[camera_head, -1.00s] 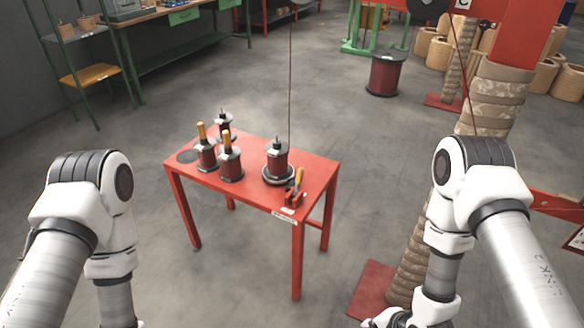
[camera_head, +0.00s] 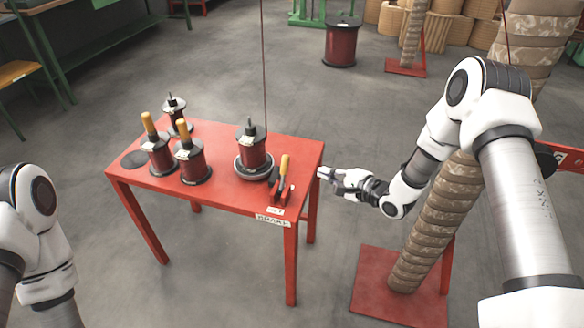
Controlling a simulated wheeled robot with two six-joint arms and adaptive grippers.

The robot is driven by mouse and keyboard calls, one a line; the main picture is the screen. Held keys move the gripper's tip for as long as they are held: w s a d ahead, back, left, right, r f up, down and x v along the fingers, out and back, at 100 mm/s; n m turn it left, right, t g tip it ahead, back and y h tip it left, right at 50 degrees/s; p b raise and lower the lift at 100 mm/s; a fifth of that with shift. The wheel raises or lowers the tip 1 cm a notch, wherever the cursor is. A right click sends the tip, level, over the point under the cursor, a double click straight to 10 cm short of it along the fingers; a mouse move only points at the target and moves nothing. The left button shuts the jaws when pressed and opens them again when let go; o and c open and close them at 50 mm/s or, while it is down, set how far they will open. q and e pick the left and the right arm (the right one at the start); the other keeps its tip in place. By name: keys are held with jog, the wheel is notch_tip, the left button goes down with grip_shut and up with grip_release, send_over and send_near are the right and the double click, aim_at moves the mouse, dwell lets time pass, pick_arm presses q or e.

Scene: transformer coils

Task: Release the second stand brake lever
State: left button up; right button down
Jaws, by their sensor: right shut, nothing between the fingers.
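A red table (camera_head: 225,195) stands in the middle of the view. Near its front right corner is an upright piece with an orange handle (camera_head: 284,167) and red and black parts; I cannot tell for sure whether it is a brake lever or a hand tool. My right gripper (camera_head: 323,173) is shut and empty, just right of the table's right edge, pointing left toward the orange handle and apart from it. Its height against the tabletop is unclear. My left arm shows at the lower left; its gripper is out of view.
A dark red spool (camera_head: 251,148) on a round base has a thin wire rising from it. Other spools (camera_head: 192,160) stand left, two with wooden handles. A wrapped column (camera_head: 432,225) on a red base plate (camera_head: 375,285) rises right. Floor in front is clear.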

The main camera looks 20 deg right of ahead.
aim_at(283, 174)
jog(key=b+x, duration=0.1)
jog(key=x, duration=0.9)
jog(key=shift+f, duration=0.15)
jog(key=shift+s+a+r, duration=1)
jog(key=shift+a+r, duration=0.05)
jog(key=shift+a, duration=0.15)
jog(key=shift+s+a+r, duration=0.1)
jog(key=shift+s, duration=0.05)
